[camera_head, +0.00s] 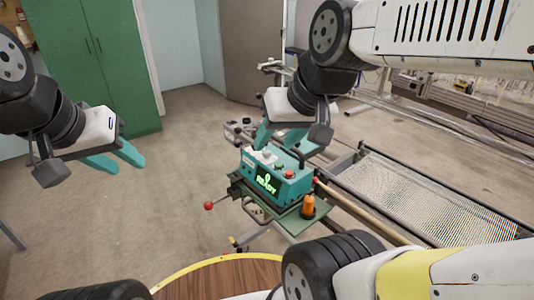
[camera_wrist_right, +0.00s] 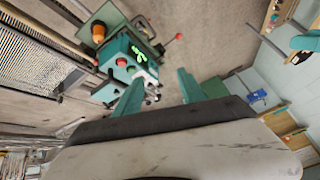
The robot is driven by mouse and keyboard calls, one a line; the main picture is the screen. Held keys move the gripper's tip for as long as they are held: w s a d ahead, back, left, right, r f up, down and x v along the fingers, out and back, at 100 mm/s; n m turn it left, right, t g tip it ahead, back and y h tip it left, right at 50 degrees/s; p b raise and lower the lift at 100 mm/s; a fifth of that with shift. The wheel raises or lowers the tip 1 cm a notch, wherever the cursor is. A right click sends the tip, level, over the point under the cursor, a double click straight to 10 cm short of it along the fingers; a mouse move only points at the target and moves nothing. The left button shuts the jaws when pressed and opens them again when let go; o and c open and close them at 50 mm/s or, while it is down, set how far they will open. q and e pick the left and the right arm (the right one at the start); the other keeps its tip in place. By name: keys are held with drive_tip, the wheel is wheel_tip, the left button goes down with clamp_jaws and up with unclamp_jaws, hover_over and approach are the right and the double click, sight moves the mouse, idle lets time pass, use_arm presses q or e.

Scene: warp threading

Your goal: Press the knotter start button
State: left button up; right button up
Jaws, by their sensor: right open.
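The knotter (camera_head: 283,187) is a teal box on a green stand, with a lit green display reading READY. A red button (camera_head: 289,174) sits on its top right, with a small dark green button (camera_head: 278,164) behind it and a pale knob (camera_head: 265,154) to the left. I cannot tell from labels which is the start button. My right gripper (camera_head: 277,138) is open and empty, above and behind the knotter's top in the head view. The knotter also shows past the fingers in the right wrist view (camera_wrist_right: 115,78). My left gripper (camera_head: 117,161) is open and empty, well left of the knotter.
An orange spool (camera_head: 308,207) stands at the stand's front right corner. A red ball handle (camera_head: 209,206) sticks out to the left. The warp frame (camera_head: 420,200) with its threads stretches right. A round wooden top (camera_head: 220,280) is in front. The floor left of the knotter is clear.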

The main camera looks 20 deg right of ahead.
clamp_jaws()
idle(1.5)
